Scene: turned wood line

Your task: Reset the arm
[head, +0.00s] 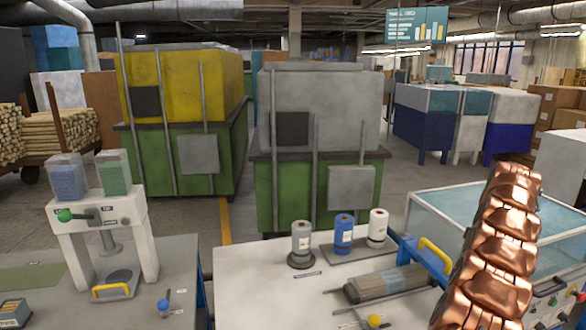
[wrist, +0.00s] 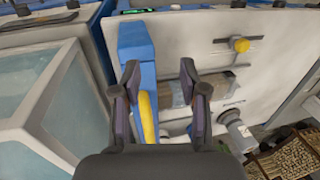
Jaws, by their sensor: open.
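My gripper (wrist: 159,82) shows only in the wrist view, with its two dark fingers apart and nothing visible between the tips. It is above the white worktable (wrist: 190,35), over a blue bracket (wrist: 135,42) with a yellow handle (wrist: 148,118). I cannot tell its exact height. There the yellow handle (head: 436,257) shows just left of the arm.
A glass-topped case (head: 425,210) stands right. A press (head: 100,225) stands left. Floor shows beyond.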

